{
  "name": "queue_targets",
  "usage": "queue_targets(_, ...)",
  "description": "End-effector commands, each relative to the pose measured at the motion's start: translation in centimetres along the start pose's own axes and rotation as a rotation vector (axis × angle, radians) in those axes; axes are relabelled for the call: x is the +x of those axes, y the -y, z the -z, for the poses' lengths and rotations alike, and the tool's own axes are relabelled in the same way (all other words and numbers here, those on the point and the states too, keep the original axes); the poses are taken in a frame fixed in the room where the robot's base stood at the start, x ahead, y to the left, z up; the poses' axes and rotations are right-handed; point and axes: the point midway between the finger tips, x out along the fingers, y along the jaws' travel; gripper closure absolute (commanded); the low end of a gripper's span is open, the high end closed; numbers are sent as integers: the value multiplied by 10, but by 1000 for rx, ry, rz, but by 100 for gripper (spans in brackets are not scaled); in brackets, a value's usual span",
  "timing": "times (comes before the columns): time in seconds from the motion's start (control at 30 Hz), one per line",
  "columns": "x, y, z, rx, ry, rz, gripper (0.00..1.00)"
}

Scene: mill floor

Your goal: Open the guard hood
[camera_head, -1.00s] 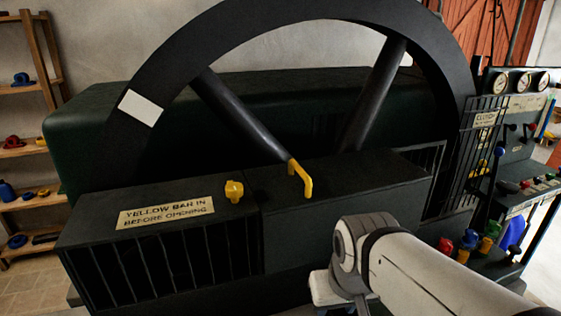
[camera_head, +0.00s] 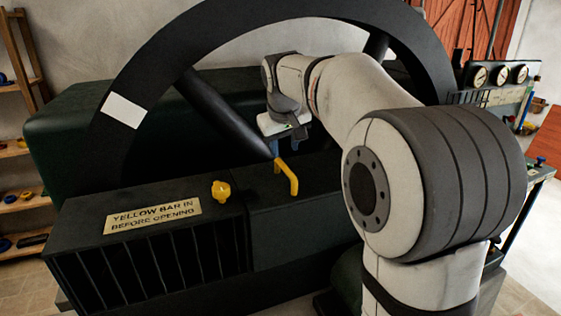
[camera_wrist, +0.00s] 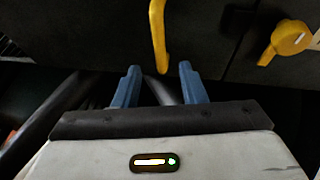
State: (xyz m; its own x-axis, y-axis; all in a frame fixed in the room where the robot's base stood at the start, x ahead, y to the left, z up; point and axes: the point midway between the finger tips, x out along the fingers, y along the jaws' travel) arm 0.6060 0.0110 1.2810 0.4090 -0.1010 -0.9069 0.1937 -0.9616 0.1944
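The guard hood (camera_head: 320,190) is a dark box section in front of the big wheel, and it looks closed. A yellow handle (camera_head: 290,180) stands on its front top edge. The handle also shows in the wrist view (camera_wrist: 157,35), with its lower end near the gap between my fingertips. My gripper (camera_head: 287,149) is above and behind the handle, with blue fingers apart and nothing held. It also shows in the wrist view (camera_wrist: 158,72). I cannot tell whether the fingers touch the handle. A yellow knob (camera_head: 221,190) sits left of the hood and also shows in the wrist view (camera_wrist: 288,40).
The dark wheel rim (camera_head: 125,110) and a slanted spoke (camera_head: 225,110) rise close behind my gripper. A label (camera_head: 153,216) reads "YELLOW BAR IN BEFORE OPENING". Gauges (camera_head: 500,74) stand at the right. Shelves (camera_head: 25,200) are at the left. My arm hides the hood's right part.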

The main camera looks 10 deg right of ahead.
Motion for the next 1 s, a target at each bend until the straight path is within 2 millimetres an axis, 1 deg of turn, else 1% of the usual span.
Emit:
queue_targets(0.17, 22, 0, 1, -1, 3, -1, 62)
queue_targets(0.33, 50, 0, 1, -1, 3, 0, 62)
queue_targets(0.5, 69, 0, 1, -1, 0, -1, 62)
queue_targets(0.63, 75, 0, 1, -1, -1, -1, 62)
queue_targets(0.87, 75, 0, 1, -1, -2, 0, 62)
queue_targets(1.0, 75, 0, 1, -1, -2, 0, 74)
